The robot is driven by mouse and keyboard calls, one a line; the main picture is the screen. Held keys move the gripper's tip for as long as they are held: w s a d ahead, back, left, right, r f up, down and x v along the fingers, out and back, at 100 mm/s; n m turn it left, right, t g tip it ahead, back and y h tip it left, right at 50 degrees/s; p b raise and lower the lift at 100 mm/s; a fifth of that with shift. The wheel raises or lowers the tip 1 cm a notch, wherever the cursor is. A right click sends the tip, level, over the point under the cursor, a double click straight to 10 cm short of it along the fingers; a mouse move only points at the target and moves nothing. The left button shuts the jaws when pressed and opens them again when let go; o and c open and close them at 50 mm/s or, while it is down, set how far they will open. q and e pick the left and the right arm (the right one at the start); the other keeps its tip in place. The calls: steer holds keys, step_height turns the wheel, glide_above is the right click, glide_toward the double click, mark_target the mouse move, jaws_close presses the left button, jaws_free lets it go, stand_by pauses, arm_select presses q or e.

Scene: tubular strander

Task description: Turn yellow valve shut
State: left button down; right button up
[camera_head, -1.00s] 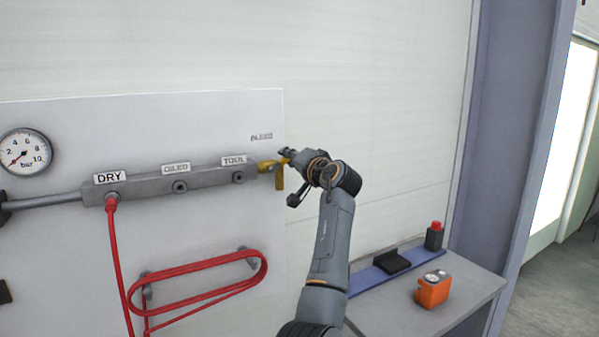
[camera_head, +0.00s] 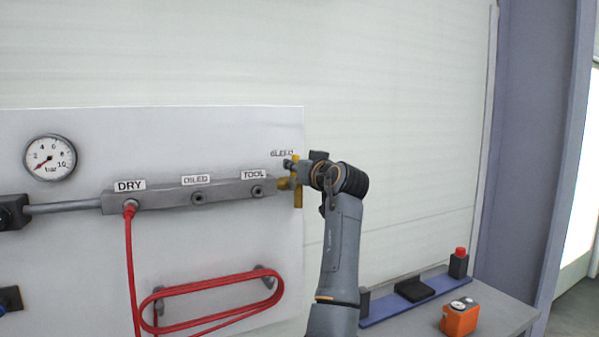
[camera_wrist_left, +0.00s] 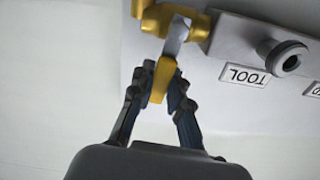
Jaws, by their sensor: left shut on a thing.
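The yellow valve (camera_head: 297,195) sits at the right end of the grey manifold (camera_head: 222,192), past the TOOL port. Its body and lever also show at the top of the left wrist view (camera_wrist_left: 163,75). My left gripper (camera_head: 291,164) reaches the valve from the right. In the left wrist view, its two dark fingers (camera_wrist_left: 158,90) lie on both sides of the yellow lever end and are shut on it. The gripper hides part of the valve in the head view. My right gripper is not in view.
A pressure gauge (camera_head: 50,158) and a coiled red hose (camera_head: 212,296) are on the white panel at left. A grey bench (camera_head: 500,313) at lower right carries an orange device (camera_head: 460,317) and a black block with a red top (camera_head: 458,263).

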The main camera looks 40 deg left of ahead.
arm_select(q)
steer(key=shift+s+a+n, duration=0.2)
steer(key=shift+s+n, duration=0.1)
steer(key=shift+n, duration=0.5)
steer(key=c, duration=1.3)
jaws_free()
steer(key=shift+a+f, duration=0.1)
steer(key=shift+o, duration=0.2)
steer(key=v, duration=1.2)
